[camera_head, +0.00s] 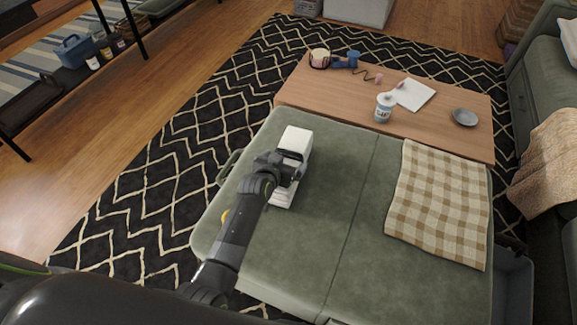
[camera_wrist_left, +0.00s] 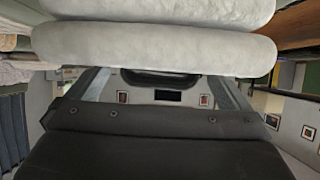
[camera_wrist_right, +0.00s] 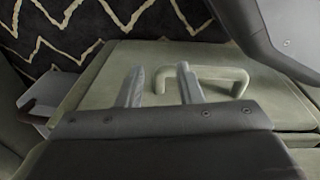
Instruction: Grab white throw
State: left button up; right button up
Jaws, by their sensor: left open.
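The white throw (camera_head: 296,139) is a small folded bundle on the left part of the green ottoman (camera_head: 345,245). My left gripper (camera_head: 290,168) is over its middle and hides part of it. In the left wrist view the throw (camera_wrist_left: 155,48) shows as thick, soft white folds across the top, just beyond the open fingers; its folds hide the fingertips, so contact cannot be told. My right gripper (camera_wrist_right: 160,85) is open and empty, its fingers pointing at the ottoman's side near a green handle (camera_wrist_right: 205,80). The right gripper does not show in the head view.
A checked beige blanket (camera_head: 440,200) lies on the ottoman's right half. A wooden table (camera_head: 335,95) behind holds a white bottle (camera_head: 383,107), a notepad (camera_head: 414,95), a grey dish (camera_head: 465,117) and other small things. A green sofa (camera_head: 535,90) stands at right.

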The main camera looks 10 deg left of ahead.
pick_arm(q)
jog(key=shift+x, duration=0.85)
jog(key=shift+c, duration=0.4)
jog(key=c, duration=1.2)
jog(key=shift+c, duration=0.4)
jog(key=shift+r, duration=0.1)
